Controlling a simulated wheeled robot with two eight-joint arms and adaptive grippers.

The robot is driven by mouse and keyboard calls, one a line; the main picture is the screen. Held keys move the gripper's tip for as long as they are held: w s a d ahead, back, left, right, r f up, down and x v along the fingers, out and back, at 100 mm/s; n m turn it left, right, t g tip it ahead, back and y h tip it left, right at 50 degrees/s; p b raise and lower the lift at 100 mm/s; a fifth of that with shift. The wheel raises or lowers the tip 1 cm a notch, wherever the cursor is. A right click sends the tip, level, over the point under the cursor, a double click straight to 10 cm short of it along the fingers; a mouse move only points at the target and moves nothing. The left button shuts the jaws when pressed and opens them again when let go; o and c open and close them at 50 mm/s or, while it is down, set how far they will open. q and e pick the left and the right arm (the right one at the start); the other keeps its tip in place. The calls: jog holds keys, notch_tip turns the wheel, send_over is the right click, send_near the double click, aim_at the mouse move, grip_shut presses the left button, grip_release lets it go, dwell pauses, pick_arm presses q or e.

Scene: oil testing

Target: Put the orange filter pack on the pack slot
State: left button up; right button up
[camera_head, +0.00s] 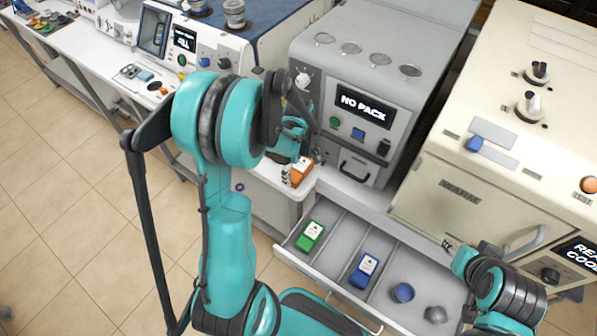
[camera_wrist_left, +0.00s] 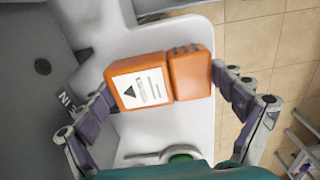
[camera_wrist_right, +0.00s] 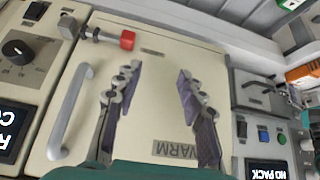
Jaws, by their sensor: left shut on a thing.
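The orange filter pack (camera_head: 304,172) has a white label with a dark triangle. My left gripper (camera_head: 297,174) is shut on it beside the front of the grey machine (camera_head: 345,92), whose screen reads NO PACK. In the left wrist view, the fingers grip both ends of the pack (camera_wrist_left: 190,75), above a white surface (camera_wrist_left: 140,38). I cannot tell whether the pack touches it. I cannot make out the pack slot with certainty. My right gripper (camera_wrist_right: 158,75) is open and empty before the cream cabinet marked WARM (camera_wrist_right: 95,75).
An open drawer (camera_head: 292,262) below the grey machine holds a green pack (camera_head: 310,235), a blue pack (camera_head: 364,270), a blue round piece (camera_head: 403,292) and a grey one (camera_head: 435,314). The cabinet's handle (camera_head: 528,242) sticks out near my right arm.

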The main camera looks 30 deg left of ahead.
pick_arm(q)
jog(key=shift+r, duration=0.1)
jog(key=shift+f, duration=0.2)
jog(key=o, duration=0.9)
jog(key=shift+r, duration=0.15)
